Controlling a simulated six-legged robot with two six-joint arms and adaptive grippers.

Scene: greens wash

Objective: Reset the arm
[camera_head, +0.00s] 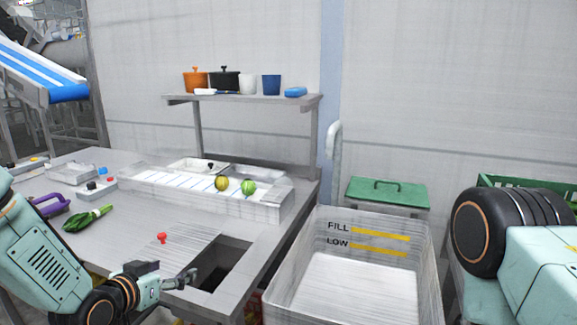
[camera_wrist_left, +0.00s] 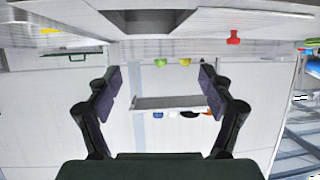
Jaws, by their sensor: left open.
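My left gripper (camera_head: 188,281) is low in the head view, over the front of the metal counter (camera_head: 130,245), beside the square opening (camera_head: 222,262) in it. In the left wrist view, its two dark fingers (camera_wrist_left: 158,88) stand wide apart with nothing between them. That view looks upside down, with the opening at the top and the shelf behind the fingers. My right arm shows at the right edge of the head view, but its gripper is out of the picture.
A white bin (camera_head: 345,290) marked FILL and LOW stands right of the counter. A red knob (camera_head: 162,238) is near the opening. Leafy greens (camera_head: 88,218) lie at left. Two round vegetables (camera_head: 235,186) sit on the trough. A shelf (camera_head: 245,97) holds pots and cups.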

